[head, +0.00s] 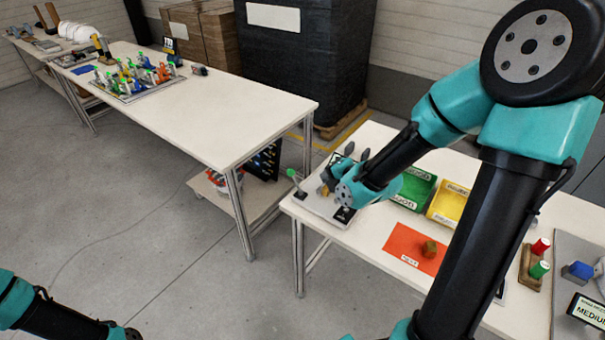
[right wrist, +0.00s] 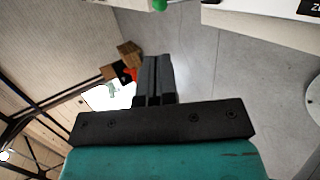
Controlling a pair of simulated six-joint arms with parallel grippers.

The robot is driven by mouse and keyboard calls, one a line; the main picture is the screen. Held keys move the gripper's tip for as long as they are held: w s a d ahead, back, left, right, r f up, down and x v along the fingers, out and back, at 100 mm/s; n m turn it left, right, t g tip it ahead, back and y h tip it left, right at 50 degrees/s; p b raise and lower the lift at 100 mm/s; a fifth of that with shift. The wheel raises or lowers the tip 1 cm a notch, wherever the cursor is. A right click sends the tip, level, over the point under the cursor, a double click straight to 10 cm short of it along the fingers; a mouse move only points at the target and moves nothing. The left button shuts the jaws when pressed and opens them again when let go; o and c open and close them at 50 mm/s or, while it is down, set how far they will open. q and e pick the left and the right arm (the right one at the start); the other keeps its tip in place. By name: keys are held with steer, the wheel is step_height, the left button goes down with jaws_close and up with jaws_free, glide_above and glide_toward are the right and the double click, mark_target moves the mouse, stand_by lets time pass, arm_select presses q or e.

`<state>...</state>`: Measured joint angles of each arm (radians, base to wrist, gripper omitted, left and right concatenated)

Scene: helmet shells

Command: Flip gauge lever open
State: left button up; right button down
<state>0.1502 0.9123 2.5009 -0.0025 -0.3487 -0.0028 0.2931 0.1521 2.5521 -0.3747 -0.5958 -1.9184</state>
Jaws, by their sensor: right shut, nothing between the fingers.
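The gauge lever is a thin stick with a green knob (head: 291,173), rising at the left end of a pale fixture plate (head: 318,207) on the right-hand table. It leans to the left in the head view. A green knob (right wrist: 160,4) also shows at the top edge of the right wrist view. My right gripper (right wrist: 154,72) is shut and empty, with the green knob beyond its fingertips and a visible gap between them. In the head view my right wrist hangs over the plate and hides part of it. Only part of my left arm shows, at the lower left.
Green (head: 414,191) and yellow (head: 450,204) bins stand right of the plate. Another table (head: 215,115) holds a tray of coloured clamps (head: 130,80). Open floor lies left of the fixture.

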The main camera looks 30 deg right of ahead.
mark_target(294, 173)
steer(key=shift+w+f, duration=0.1)
steer(key=x, duration=1.3)
steer(key=shift+w+a+f, duration=0.1)
steer(key=shift+w+f, duration=0.1)
steer(key=shift+w, duration=0.15)
